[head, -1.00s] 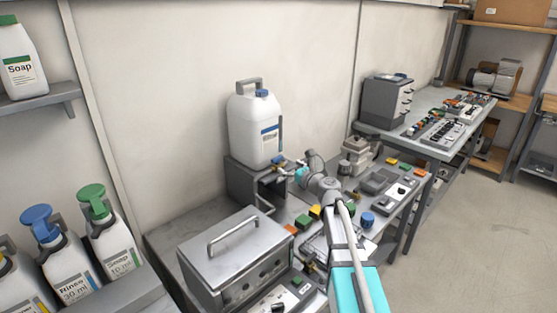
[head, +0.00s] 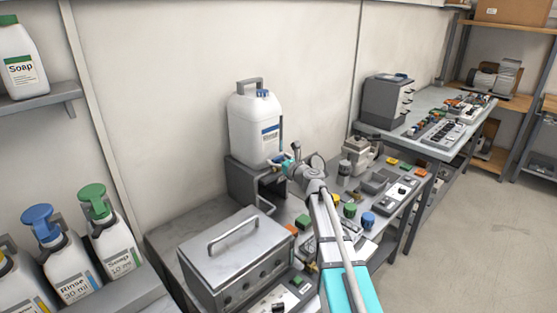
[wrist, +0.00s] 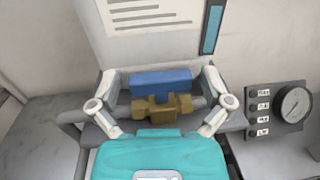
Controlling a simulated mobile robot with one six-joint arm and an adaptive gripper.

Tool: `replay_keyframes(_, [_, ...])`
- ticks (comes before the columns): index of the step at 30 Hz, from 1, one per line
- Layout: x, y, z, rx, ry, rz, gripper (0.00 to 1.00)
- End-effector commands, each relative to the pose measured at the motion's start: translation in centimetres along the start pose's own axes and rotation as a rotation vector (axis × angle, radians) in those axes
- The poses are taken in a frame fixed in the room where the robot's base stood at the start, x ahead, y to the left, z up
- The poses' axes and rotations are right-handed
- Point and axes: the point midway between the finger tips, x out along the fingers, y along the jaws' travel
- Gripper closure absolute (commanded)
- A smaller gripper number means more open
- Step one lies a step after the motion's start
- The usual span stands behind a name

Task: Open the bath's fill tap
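The fill tap has a brass body (wrist: 162,108) and a blue handle (wrist: 161,82), seen in the wrist view in front of the white jug. The handle lies crosswise, looking roughly parallel to the grey pipe. My gripper (wrist: 161,84) is open, with one white finger on each side of the handle and small gaps showing. In the head view my gripper (head: 285,163) is at the jug's foot and mostly hides the tap. The metal bath (head: 222,268) with a handled lid stands on the bench in front.
The white jug (head: 256,130) stands on a grey stand (head: 240,180) behind the tap. A round gauge on a panel (wrist: 294,103) is to the right. Coloured knobs (head: 367,219) and control boxes crowd the bench right of my arm. Pump bottles (head: 108,240) stand at left.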

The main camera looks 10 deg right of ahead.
Motion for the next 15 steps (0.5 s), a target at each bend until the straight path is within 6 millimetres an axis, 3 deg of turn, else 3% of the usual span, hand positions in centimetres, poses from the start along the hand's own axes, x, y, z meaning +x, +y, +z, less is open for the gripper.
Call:
replay_keyframes(1, [-0.01, -0.02, 0.0, 0.0, 0.0, 0.0, 0.17])
replay_keyframes(10, [-0.03, -0.07, 0.0, 0.0, 0.0, -0.001, 0.72])
replay_keyframes(15, [0.01, -0.18, 0.01, 0.0, 0.0, 0.01, 0.73])
